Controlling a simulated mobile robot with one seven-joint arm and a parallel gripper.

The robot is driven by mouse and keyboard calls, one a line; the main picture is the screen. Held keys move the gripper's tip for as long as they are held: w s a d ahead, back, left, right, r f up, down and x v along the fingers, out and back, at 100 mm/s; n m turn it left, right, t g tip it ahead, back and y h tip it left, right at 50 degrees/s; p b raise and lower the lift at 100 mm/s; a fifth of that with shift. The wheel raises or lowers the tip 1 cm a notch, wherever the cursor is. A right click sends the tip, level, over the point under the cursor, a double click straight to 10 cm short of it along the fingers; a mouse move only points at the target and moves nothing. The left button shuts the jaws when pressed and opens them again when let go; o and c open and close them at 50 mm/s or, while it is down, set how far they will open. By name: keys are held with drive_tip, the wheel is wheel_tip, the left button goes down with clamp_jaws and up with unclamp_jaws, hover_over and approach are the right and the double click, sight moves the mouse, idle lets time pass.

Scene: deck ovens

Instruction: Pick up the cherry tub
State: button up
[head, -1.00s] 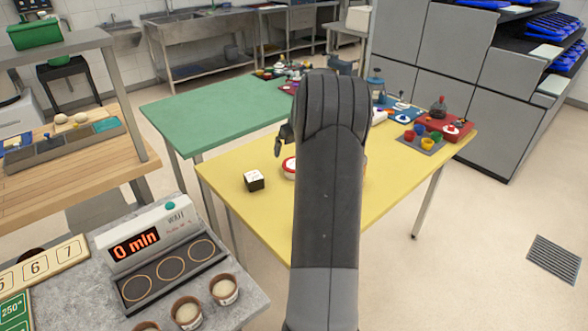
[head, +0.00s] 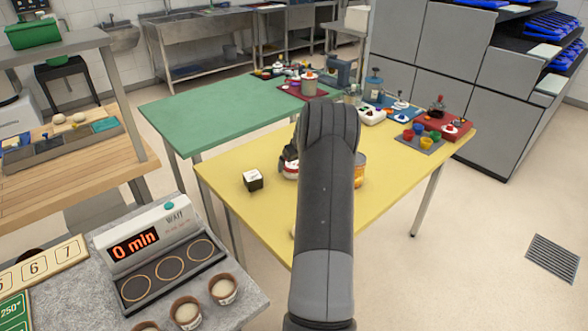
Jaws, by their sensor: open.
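A small white and red tub (head: 291,173), which looks like the cherry tub, stands on the yellow table. My arm hides its right side. My gripper (head: 289,157) is mostly hidden behind my arm; its dark finger shows at the tub's upper edge. The jaws are open. I cannot tell whether they touch the tub or are around it.
A white cube with a dark front (head: 253,180) stands left of the tub. An orange and yellow can (head: 360,170) shows right of my arm. Colored cups (head: 419,130) and a red tray (head: 462,127) are at the table's right end. The yellow table's (head: 226,165) left part is clear.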

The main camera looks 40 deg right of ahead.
drive_tip(key=shift+w+f, duration=0.3)
drive_tip(key=shift+f, duration=0.3)
drive_tip(key=shift+c, duration=0.4)
drive_tip(key=c, duration=0.8)
